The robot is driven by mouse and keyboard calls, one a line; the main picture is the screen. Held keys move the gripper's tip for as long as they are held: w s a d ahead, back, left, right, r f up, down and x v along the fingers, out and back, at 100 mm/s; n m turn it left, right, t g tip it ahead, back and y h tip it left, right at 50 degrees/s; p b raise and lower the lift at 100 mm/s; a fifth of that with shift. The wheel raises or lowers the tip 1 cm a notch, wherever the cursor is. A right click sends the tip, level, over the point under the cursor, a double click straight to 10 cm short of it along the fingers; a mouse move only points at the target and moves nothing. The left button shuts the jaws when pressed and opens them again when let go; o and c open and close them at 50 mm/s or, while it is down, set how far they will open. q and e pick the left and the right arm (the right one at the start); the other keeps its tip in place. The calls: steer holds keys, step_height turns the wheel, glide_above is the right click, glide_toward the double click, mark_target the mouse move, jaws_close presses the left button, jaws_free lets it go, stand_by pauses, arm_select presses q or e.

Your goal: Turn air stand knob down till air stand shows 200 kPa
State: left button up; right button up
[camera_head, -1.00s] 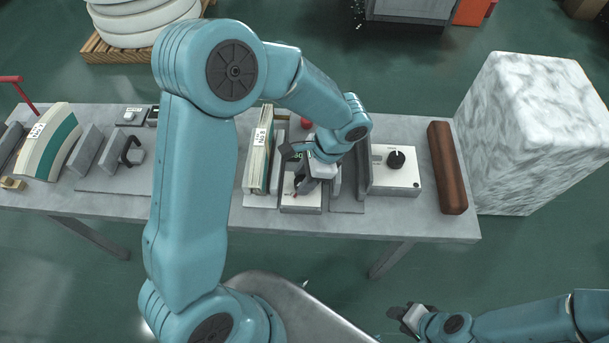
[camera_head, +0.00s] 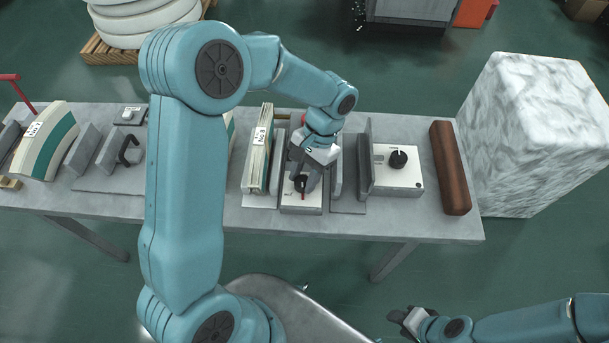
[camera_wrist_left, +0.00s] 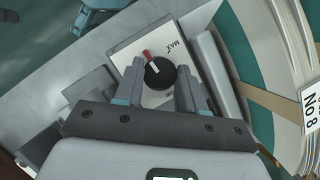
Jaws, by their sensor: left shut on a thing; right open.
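The air stand (camera_head: 302,209) is a pale box on the table, with a round black knob (camera_head: 300,184) on its top. The wrist view shows the knob (camera_wrist_left: 160,72) with a red and white pointer, and "MAX" printed on the plate beside it. My left gripper (camera_head: 302,180) reaches down from above, its fingers on either side of the knob, shut on it. The fingers also show in the wrist view (camera_wrist_left: 161,85). The stand's pressure reading is hidden or unreadable. My right gripper (camera_head: 405,318) is open and empty, off the table's front edge at lower right.
A cream and green stack labelled No 8 (camera_head: 256,160) stands close left of the stand. Grey upright plates (camera_head: 364,160) stand to its right, then a white box with another black knob (camera_head: 398,159). A brown bar (camera_head: 450,168) lies near the table's right end.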

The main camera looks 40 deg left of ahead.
arm_select(q)
steer(key=n+h, duration=0.1)
steer(key=n, duration=0.3)
steer(key=shift+a+n+h+b, duration=0.2)
steer(key=shift+n+h+b, duration=0.1)
steer(key=shift+n+h, duration=0.1)
steer(key=n+h, duration=0.1)
steer(key=n, duration=0.1)
steer(key=n+t, duration=0.1)
steer(key=n, duration=0.2)
steer(key=shift+a+h+b, duration=0.1)
steer(key=shift+h+b, duration=0.2)
steer(key=shift+h, duration=0.1)
steer(key=o, duration=1.1)
steer(key=shift+s, duration=0.1)
steer(key=shift+c, duration=0.2)
steer(key=p+v, duration=0.1)
steer(key=v, duration=1.5)
steer(key=shift+r, duration=0.25)
steer(key=shift+s, duration=0.25)
